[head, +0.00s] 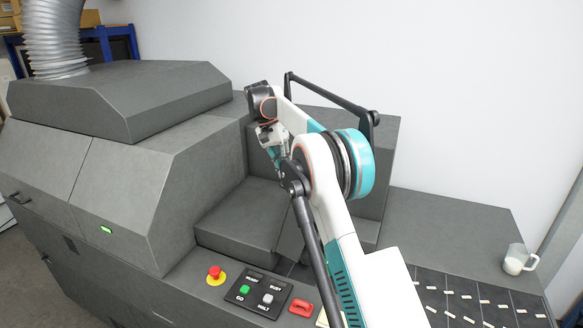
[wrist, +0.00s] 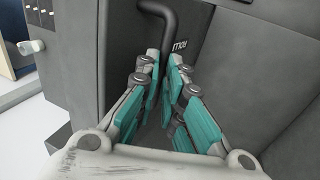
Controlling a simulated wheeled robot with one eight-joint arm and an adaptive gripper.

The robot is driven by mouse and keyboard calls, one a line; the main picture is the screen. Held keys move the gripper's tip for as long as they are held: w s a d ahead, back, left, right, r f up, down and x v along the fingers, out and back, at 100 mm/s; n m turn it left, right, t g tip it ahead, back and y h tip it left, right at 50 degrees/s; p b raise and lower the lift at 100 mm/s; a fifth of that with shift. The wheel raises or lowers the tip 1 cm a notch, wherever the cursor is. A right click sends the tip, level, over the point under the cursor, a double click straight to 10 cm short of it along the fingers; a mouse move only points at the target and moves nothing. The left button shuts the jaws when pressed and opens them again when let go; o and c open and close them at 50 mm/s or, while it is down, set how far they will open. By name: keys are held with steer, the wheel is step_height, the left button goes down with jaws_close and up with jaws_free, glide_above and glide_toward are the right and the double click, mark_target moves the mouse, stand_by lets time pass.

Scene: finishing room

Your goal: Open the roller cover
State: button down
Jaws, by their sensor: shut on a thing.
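My gripper (head: 277,160) is beside the grey machine, partly hidden by my own arm in the head view. In the wrist view its teal-padded fingers (wrist: 160,88) are closed around a dark bent bar handle (wrist: 160,12). The handle curves at the top and runs down between the fingers. Behind it is a dark grey panel with a short printed label (wrist: 180,46), only partly readable. I cannot tell from these views where the roller cover's edges are or how far it stands open.
A control panel (head: 257,293) with green and white buttons, a red emergency button (head: 215,272) and a red handle (head: 301,308) lie in front. A glass mug (head: 519,259) stands on the right counter (head: 450,225). A ribbed duct (head: 54,40) rises at the left.

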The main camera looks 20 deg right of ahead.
steer(key=shift+w+a+f, duration=0.2)
steer(key=shift+a+f, duration=0.2)
steer(key=shift+f, duration=0.1)
steer(key=shift+w+a+f, duration=0.2)
steer(key=shift+a+f, duration=0.2)
steer(key=shift+f, duration=0.05)
steer(key=c, duration=1.9)
jaws_free()
steer(key=shift+o, duration=1.2)
steer(key=shift+w+a+f, duration=0.25)
steer(key=shift+w+a, duration=0.1)
steer(key=shift+w, duration=0.15)
steer(key=shift+w+a+f, duration=0.2)
steer(key=shift+w+a, duration=0.1)
steer(key=shift+w, duration=0.2)
steer(key=shift+s+d+r, duration=0.5)
steer(key=shift+s+d, duration=0.05)
steer(key=shift+d, duration=0.1)
